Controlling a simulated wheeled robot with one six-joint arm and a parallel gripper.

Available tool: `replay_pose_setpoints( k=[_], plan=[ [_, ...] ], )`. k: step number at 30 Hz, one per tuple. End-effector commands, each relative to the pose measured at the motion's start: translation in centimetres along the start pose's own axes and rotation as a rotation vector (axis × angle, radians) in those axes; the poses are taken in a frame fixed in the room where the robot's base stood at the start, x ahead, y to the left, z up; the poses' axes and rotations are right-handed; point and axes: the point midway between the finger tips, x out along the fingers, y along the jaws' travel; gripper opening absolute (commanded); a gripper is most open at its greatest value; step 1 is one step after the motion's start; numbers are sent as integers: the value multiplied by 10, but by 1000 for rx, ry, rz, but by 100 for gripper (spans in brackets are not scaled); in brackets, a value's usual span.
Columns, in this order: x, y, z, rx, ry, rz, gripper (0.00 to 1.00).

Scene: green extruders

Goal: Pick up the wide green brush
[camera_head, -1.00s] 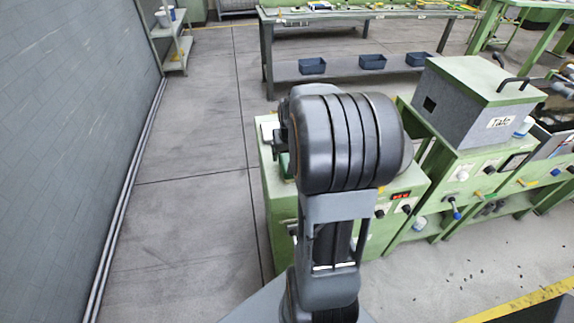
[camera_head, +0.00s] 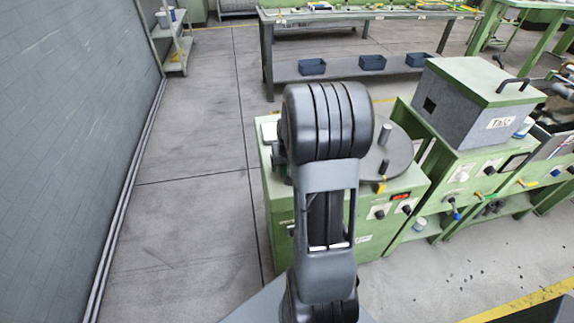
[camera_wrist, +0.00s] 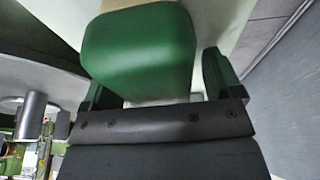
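The wide green brush fills the upper middle of the wrist view as a large, smooth dark-green block (camera_wrist: 138,52). A pale strip shows under its lower edge. My gripper (camera_wrist: 158,88) has its fingers spread wide, one on each side of the brush. The left finger is partly hidden by the brush; a narrow gap shows between the brush and the right finger. I cannot tell whether the left finger touches it. In the head view, my own arm hides the gripper and the brush.
A green cabinet (camera_head: 378,238) stands under my arm, with a round grey plate (camera_head: 398,158) carrying upright cylinders on top. A grey box with a green lid (camera_head: 475,105) is to its right. Clear floor (camera_head: 195,220) lies to the left. A long table (camera_head: 365,15) stands behind.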

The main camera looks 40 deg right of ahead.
Motion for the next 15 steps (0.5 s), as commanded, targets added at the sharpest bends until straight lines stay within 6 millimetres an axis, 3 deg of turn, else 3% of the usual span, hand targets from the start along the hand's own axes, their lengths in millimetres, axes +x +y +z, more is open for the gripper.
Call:
replay_pose_setpoints(
  k=[2,15],
  plan=[
    [0,0,0,0,0,0,78],
    [0,0,0,0,-1,0,36]
  ],
)
